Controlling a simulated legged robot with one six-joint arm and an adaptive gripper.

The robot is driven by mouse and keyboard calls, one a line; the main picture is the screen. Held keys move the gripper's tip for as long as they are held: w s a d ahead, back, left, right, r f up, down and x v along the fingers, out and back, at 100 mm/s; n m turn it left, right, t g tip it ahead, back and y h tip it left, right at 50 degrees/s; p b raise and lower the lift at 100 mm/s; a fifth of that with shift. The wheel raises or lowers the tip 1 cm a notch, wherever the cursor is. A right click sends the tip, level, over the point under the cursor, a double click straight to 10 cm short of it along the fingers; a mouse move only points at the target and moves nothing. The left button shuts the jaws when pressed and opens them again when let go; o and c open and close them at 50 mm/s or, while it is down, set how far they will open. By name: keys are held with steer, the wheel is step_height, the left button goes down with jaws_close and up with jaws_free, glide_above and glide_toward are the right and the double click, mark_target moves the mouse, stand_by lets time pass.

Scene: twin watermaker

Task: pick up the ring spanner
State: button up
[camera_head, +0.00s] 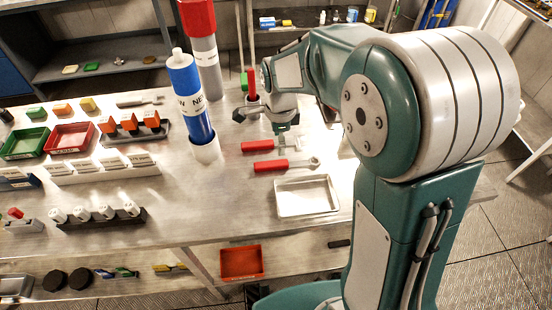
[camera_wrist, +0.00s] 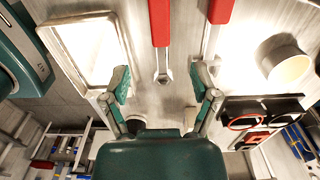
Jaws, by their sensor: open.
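Two red-handled tools lie side by side on the bench in the head view. The nearer tool (camera_head: 270,166) has a metal head at its right end. In the wrist view this tool (camera_wrist: 160,22) lies between the fingers, and its head looks forked. The farther tool (camera_head: 257,147) lies just below my gripper. I cannot tell which one is the ring spanner. My gripper (camera_head: 285,130) is open and empty above the tools, fingers apart in the wrist view (camera_wrist: 163,85).
A shallow metal tray (camera_head: 306,213) lies in front of the tools. A white cup holding a blue cartridge (camera_head: 187,90) stands to the left. A black holder (camera_wrist: 265,105) is at the right of the wrist view. Trays and racks fill the bench's left side.

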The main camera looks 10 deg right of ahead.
mark_target(278, 163)
step_height(278, 163, down, 9)
steer(key=shift+a+r, duration=0.1)
steer(key=shift+a, duration=0.05)
jaws_close()
stand_by(0.4)
